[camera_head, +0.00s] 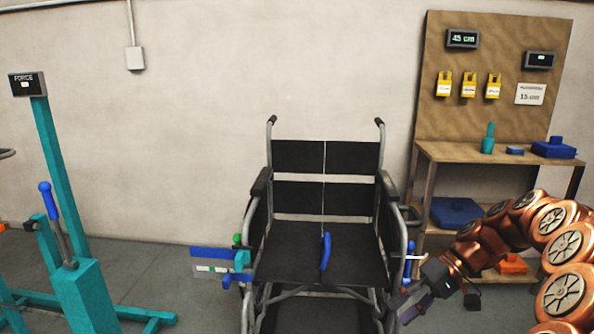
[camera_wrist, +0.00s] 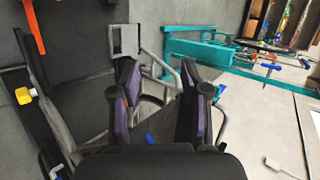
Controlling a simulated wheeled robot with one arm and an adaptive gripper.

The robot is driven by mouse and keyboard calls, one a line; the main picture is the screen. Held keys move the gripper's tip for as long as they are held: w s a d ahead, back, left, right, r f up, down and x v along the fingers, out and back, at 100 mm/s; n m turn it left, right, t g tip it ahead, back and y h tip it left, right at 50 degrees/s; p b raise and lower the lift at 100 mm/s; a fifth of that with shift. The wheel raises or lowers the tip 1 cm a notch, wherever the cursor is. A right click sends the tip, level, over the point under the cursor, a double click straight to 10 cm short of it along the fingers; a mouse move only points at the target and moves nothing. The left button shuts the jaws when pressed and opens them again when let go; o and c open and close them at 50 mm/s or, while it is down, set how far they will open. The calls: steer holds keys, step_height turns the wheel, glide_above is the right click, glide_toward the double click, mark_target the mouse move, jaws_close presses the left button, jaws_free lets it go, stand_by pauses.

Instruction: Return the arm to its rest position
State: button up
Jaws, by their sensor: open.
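My copper-coloured arm (camera_head: 560,235) reaches in from the right edge in the head view. My gripper (camera_head: 412,305) is at the lower right of the wheelchair, beside its right-hand side. In the wrist view my gripper (camera_wrist: 158,72) has its two dark fingers apart, with nothing held between them. The wheelchair (camera_head: 315,200) has a black back and seat and a grey tube frame. Whether the gripper touches the wheelchair frame cannot be told.
A teal stand (camera_head: 62,170) with a force display is at the left. A blue and teal fixture (camera_head: 222,262) sits at the wheelchair's left side. A wooden workbench (camera_head: 490,153) with a pegboard stands behind my arm.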

steer(key=s+a+r+h+p, duration=0.4)
steer(key=s+r+p, duration=0.6)
steer(key=r, duration=0.1)
steer(key=s+a+r+h+p, duration=0.3)
steer(key=s+a+r+p, duration=0.2)
steer(key=s+r+p, duration=0.5)
steer(key=s+d+r+h+p, duration=0.1)
steer(key=s+d+r+p, duration=0.1)
steer(key=s+r+p, duration=0.1)
steer(key=s+d+r+m+h+p, duration=0.1)
steer(key=s+d+r+h+p, duration=0.1)
steer(key=s, duration=0.5)
steer(key=r+p, duration=0.1)
steer(key=p, duration=0.1)
steer(key=shift+s+d+r+p, duration=0.2)
steer(key=shift+d+p, duration=0.1)
steer(key=shift+p, duration=0.1)
